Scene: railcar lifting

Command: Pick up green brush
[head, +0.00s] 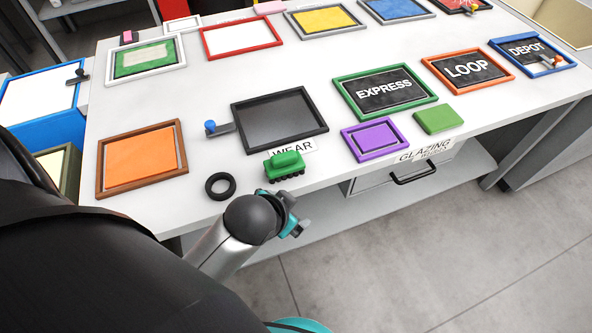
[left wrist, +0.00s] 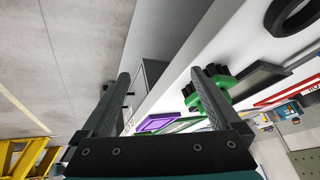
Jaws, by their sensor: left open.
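The green brush (head: 285,163), with dark bristles underneath, lies at the front edge of the white table, just below the WEAR label. My left gripper (head: 291,217) is just in front of the table edge, close below the brush and mostly hidden by my wrist. In the left wrist view, my left gripper (left wrist: 160,78) has its fingers wide apart with nothing between them. The brush (left wrist: 222,82) shows there beyond the right-hand finger, which partly covers it; it is outside the gap. My right gripper is not in view.
A black ring (head: 220,186) lies left of the brush. A black-framed tray (head: 318,128) is behind it, and a purple frame (head: 350,150) and a green block (head: 437,120) are to the right. A drawer handle (head: 414,176) sticks out below the tabletop.

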